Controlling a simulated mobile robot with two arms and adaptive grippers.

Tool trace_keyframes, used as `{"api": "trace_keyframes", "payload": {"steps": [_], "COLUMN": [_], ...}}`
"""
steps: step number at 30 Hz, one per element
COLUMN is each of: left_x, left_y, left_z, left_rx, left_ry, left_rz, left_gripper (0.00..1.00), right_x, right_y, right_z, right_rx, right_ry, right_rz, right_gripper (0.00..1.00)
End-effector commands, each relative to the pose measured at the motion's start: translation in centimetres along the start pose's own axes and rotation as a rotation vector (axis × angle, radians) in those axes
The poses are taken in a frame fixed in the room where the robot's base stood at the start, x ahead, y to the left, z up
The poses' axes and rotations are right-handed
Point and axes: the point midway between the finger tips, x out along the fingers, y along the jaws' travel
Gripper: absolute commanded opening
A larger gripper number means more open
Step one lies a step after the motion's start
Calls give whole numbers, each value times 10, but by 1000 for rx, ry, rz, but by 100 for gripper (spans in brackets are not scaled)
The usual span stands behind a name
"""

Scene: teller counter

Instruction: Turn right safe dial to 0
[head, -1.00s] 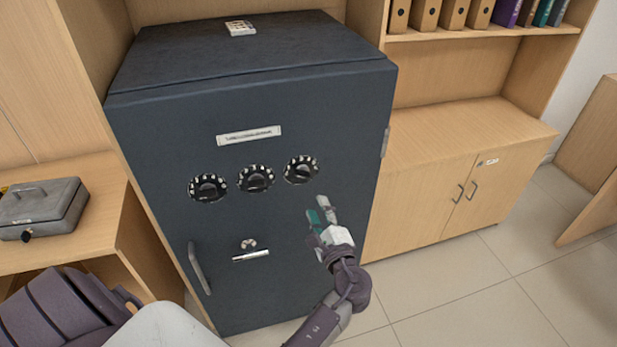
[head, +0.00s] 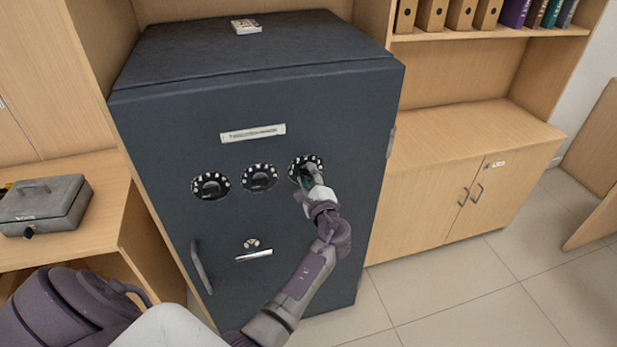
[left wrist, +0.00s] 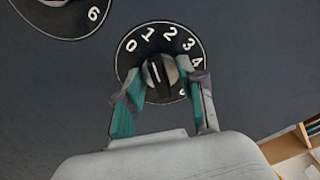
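The dark safe (head: 325,240) has three black dials in a row. The right dial (head: 293,166) is partly hidden by my left gripper (head: 311,178) in the head view. In the left wrist view, the right dial (left wrist: 161,28) shows white numbers 0 to 4 along its top. The white line on its knob (left wrist: 157,73) points up and slightly left, roughly at 1. The teal-padded fingers of my left gripper (left wrist: 163,84) stand apart on either side of the knob; whether they touch it is unclear. My right gripper is not in view.
The middle dial (head: 259,178) and left dial (head: 210,186) are uncovered. A grey cash box (head: 42,206) lies on the left shelf. A wooden cabinet (head: 440,205) stands right of the safe.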

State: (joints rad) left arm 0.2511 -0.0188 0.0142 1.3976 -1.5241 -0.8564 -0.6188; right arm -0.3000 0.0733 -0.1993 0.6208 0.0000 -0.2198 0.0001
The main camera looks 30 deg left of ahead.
Motion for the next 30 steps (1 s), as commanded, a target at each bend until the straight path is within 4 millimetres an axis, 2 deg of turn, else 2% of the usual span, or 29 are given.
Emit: {"api": "trace_keyframes", "payload": {"steps": [2,9,20,30], "left_x": [0,0,0,0], "left_y": [0,0,2,5], "left_z": [0,0,-1,-2], "left_rx": [0,0,-28,-225], "left_ry": [0,0,0,-2], "left_rz": [0,0,-1,-2], "left_gripper": [40,0,0,0], "right_x": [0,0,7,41], "right_y": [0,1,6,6], "right_z": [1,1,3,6], "right_rx": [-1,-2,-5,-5], "right_ry": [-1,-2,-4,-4], "right_rz": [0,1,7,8], "right_gripper": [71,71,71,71]}}
